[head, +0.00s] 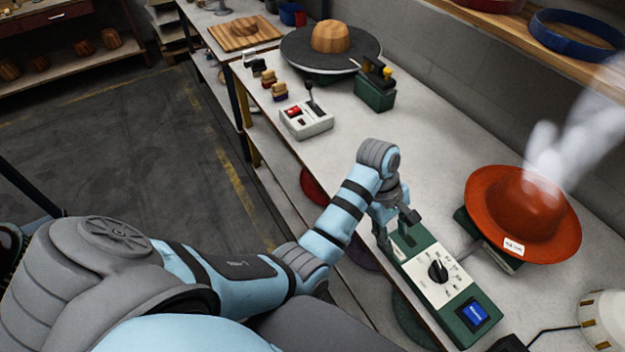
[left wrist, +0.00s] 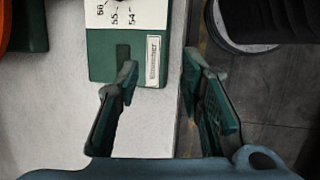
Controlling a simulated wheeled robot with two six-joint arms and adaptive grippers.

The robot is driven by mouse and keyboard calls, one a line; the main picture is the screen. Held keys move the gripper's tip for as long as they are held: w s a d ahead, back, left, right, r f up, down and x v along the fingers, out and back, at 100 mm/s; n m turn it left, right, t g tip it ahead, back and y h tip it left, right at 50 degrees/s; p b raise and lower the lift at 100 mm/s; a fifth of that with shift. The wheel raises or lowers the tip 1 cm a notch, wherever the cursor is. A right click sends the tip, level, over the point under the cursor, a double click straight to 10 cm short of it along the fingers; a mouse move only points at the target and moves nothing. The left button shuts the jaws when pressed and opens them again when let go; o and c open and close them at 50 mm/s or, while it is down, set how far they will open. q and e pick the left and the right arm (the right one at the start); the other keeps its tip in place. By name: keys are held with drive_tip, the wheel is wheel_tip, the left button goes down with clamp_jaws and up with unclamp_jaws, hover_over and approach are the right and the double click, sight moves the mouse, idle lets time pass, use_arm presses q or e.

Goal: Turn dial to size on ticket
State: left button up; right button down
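The black dial (head: 437,271) sits on a white scale plate on a green control box (head: 405,238) at the bench's front edge. Its pointer setting is too small to read. An orange-red hat (head: 520,205) rests on a stand behind the box, with a white ticket (head: 514,247) on its brim; the ticket's writing is not legible. My left gripper (head: 398,228) is over the box's far end.
A blue screen (head: 474,312) is at the box's near end. Steam (head: 575,140) rises by the hat. A white switch box with a lever (head: 306,120), a dark wide-brimmed hat form (head: 330,48) and stamps stand farther back. The bench between is clear.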

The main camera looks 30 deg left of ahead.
use_arm(q)
drive_tip(key=s+a+f+m+t+y, duration=0.1)
drive_tip(key=s+a+f+m, duration=0.2)
drive_tip(key=s+a, duration=0.3)
drive_tip(key=s+a+f+m+t+y, duration=0.1)
drive_tip(key=s+a+f+m+y, duration=0.1)
drive_tip(key=s+a+f+m, duration=0.2)
drive_tip(key=s+a, duration=0.2)
drive_tip(key=s, duration=0.2)
drive_tip(key=shift+a+f+m, duration=0.15)
drive_tip(key=shift+f+m, duration=0.05)
drive_tip(key=shift+m, duration=0.1)
